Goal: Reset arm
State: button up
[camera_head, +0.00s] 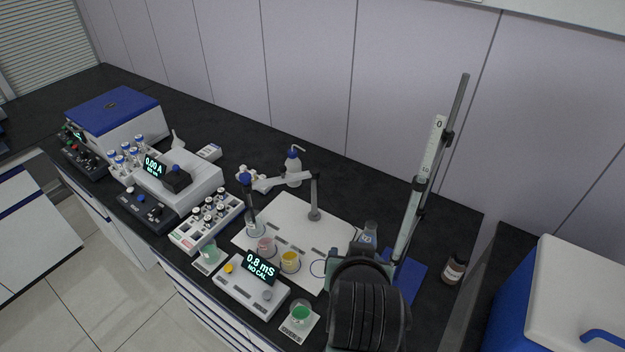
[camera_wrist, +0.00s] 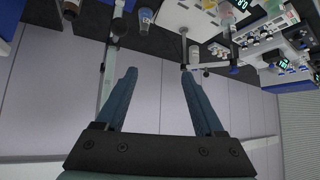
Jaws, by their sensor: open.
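My arm rises at the lower right of the head view, over the front part of the dark bench. In the wrist view my gripper (camera_wrist: 160,75) shows two long blue-grey fingers standing wide apart, with nothing between them. The picture there is upside down, with the bench along the top and the wall panels behind the fingers. In the head view my gripper's fingertips are hidden behind my arm.
A conductivity meter (camera_head: 252,287) reading 0.8 mS stands near coloured beakers on a white board (camera_head: 290,218). A tall burette stand (camera_head: 457,105) rises behind my arm. A brown bottle (camera_head: 454,270) stands to the right. A blue-lidded box (camera_head: 112,110) is far left.

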jog(key=w+a+r+n+t+y, duration=0.1)
jog(key=w+a+r+t, duration=0.15)
jog(key=r, duration=0.55)
jog(key=w+a+r+t, duration=0.1)
jog(key=a+r+t, duration=0.15)
jog(key=r, duration=0.65)
jog(key=w+a+r+n+t+y, duration=0.1)
jog(key=a+r+t, duration=0.15)
jog(key=r, duration=0.55)
jog(key=s+r+t+b, duration=0.7)
jog(key=s+r+t, duration=0.3)
jog(key=s+r, duration=0.3)
notch_tip(320, 180, up, 4)
jog(key=shift+d+f+t+h, duration=0.15)
jog(key=shift+d+t+h, duration=0.2)
jog(key=shift+h, duration=0.05)
